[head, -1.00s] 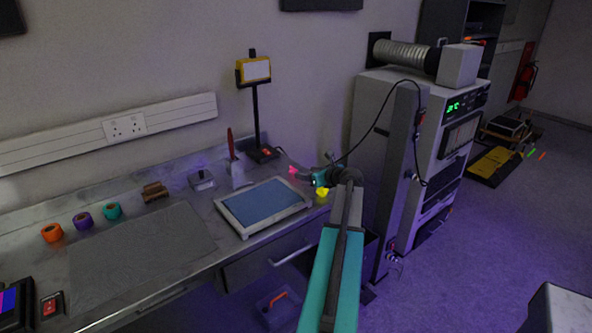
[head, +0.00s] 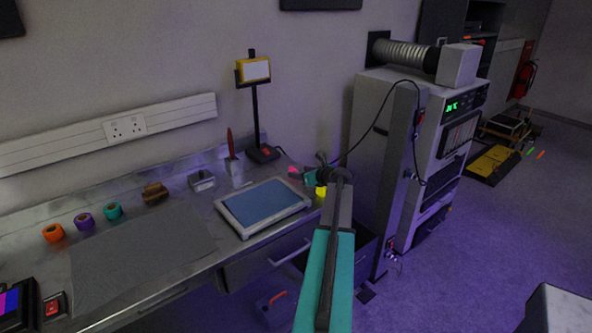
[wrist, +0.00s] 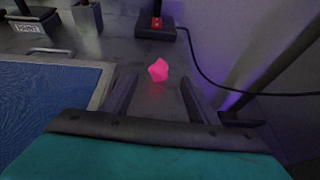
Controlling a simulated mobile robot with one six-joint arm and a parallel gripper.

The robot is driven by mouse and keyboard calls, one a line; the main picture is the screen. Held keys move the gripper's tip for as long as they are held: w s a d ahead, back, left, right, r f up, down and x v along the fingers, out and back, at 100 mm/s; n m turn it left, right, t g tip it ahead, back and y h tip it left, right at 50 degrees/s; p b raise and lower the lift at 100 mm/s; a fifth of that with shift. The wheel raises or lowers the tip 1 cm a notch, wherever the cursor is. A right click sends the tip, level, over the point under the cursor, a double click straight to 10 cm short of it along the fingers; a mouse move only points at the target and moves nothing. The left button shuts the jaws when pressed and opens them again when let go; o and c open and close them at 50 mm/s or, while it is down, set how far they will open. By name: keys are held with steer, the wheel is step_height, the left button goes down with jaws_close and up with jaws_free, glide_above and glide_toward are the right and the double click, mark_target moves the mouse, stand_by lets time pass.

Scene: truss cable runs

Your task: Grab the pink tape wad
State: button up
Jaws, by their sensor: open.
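The pink tape wad (wrist: 158,69) is a small crumpled lump on the metal bench top, seen in the wrist view just beyond and between the fingertips. In the head view the pink wad (head: 293,170) shows small at the bench's right end, close to my gripper (head: 309,177). In the wrist view my gripper (wrist: 158,84) is open, with one dark finger on each side and nothing between them. The wad appears untouched. A yellow lump (head: 321,191) shows beside my wrist in the head view, partly hidden by the arm.
A framed blue pad (wrist: 50,95) lies left of the fingers. A lamp base (wrist: 156,28) stands behind the wad, and its black cable (wrist: 215,82) runs right along the wall. A grey cabinet (head: 375,110) stands right of the bench. A grey mat (head: 140,250) lies left.

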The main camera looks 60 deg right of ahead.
mark_target(296, 171)
steer(key=shift+p+x, duration=0.5)
steer(key=shift+x, duration=1.3)
steer(key=shift+d, duration=0.1)
steer(key=shift+c, duration=0.5)
steer(key=c, duration=1)
